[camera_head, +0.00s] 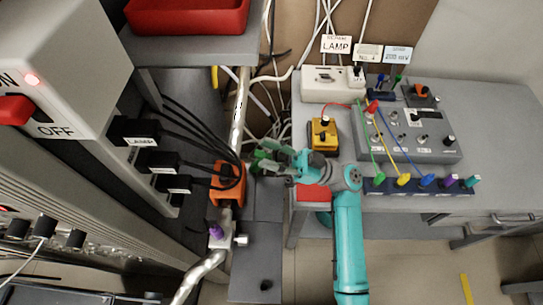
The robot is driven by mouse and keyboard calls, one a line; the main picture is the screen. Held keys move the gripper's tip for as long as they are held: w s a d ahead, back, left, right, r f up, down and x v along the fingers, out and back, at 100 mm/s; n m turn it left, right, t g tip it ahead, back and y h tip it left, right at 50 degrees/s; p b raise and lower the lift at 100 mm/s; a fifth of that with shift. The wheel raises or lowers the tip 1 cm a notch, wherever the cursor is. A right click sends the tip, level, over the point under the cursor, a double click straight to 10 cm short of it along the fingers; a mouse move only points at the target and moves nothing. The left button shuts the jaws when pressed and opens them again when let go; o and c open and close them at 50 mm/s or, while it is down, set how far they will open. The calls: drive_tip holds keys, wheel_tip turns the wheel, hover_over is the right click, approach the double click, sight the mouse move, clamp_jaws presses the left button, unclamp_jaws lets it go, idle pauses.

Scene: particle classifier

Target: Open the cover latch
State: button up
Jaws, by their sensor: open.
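My gripper (260,158), green with dark parts, is at the end of my teal arm, which reaches up from the bottom. It points left and is open, with nothing seen between its fingers. An orange block (227,197) with a dark opening sits on the metal pipe, just left of and below my gripper. A metal fitting (222,238) with a purple knob is below it on the pipe. No part is clear enough to name as the cover latch. My gripper appears apart from the orange block, but the depth between them is hard to tell.
The grey table (500,115) at right holds a control box (410,132) with wires, a yellow box (323,137) and a white box (328,84). A white cabinet (75,60) with a red switch stands left. Black cables run to the orange block. A red tray (187,15) is above.

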wheel_tip(320, 180, up, 8)
idle(0.4)
